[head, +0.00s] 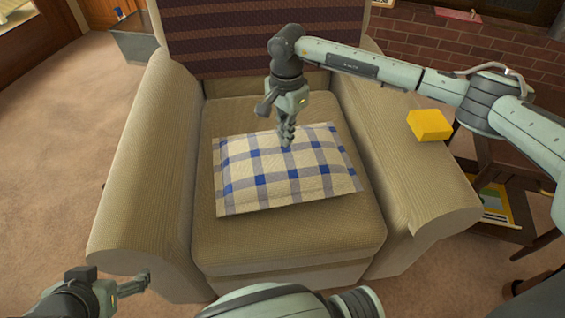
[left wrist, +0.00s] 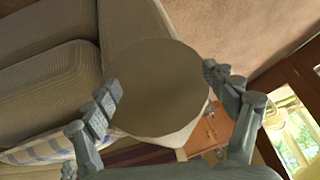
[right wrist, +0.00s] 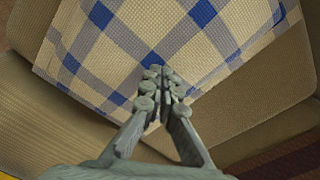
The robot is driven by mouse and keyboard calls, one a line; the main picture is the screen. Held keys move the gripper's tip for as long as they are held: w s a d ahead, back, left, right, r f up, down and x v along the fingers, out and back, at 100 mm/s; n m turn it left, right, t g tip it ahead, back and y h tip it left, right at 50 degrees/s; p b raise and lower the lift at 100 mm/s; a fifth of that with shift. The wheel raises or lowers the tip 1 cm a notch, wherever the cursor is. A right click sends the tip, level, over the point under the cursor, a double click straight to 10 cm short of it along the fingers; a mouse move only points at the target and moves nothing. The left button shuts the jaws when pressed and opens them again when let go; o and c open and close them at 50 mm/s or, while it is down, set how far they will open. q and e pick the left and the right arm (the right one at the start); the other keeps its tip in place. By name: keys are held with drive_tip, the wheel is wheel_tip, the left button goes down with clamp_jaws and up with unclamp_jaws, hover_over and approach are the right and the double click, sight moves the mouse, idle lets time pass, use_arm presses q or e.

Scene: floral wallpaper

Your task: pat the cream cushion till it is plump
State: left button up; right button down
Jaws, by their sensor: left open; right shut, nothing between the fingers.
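The cushion (head: 282,178) is cream with blue checks and lies flat on the armchair's seat (head: 290,240). My right gripper (head: 287,142) is shut and empty, pointing down over the cushion's far half. In the right wrist view its fingertips (right wrist: 158,88) overlap the cushion (right wrist: 130,45); I cannot tell if they touch it. My left gripper (head: 137,284) is open and empty, low at the front left by the armchair's left arm. In the left wrist view its fingers (left wrist: 157,85) are spread before the rounded armrest end, and part of the cushion (left wrist: 40,146) shows at the left edge.
The armchair's padded arms (head: 150,160) flank the seat. A yellow block (head: 429,124) sits on the right arm. A dark striped cloth (head: 260,40) covers the backrest. A wooden side table (head: 505,205) stands at the right. Carpet (head: 50,150) is clear at the left.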

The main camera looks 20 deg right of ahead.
sight(114, 255)
use_arm(q)
drive_tip(key=shift+w+d+r+t, duration=0.35)
drive_tip(key=shift+w+d+t, duration=0.05)
drive_tip(key=shift+w+d, duration=0.25)
use_arm(e)
drive_tip(key=shift+f, duration=0.2)
use_arm(q)
drive_tip(key=shift+a, duration=0.1)
use_arm(e)
drive_tip(key=shift+r, duration=0.15)
use_arm(q)
drive_tip(key=shift+r+p, duration=0.7)
drive_tip(key=shift+r, duration=0.1)
use_arm(e)
drive_tip(key=shift+r, duration=1.6)
drive_tip(key=shift+r, duration=0.15)
use_arm(q)
wheel_tip(114, 255, up, 3)
drive_tip(key=p, duration=0.3)
drive_tip(key=shift+f, duration=0.1)
use_arm(e)
wheel_tip(114, 255, up, 6)
drive_tip(key=shift+f, duration=0.1)
use_arm(q)
drive_tip(key=shift+s, duration=0.1)
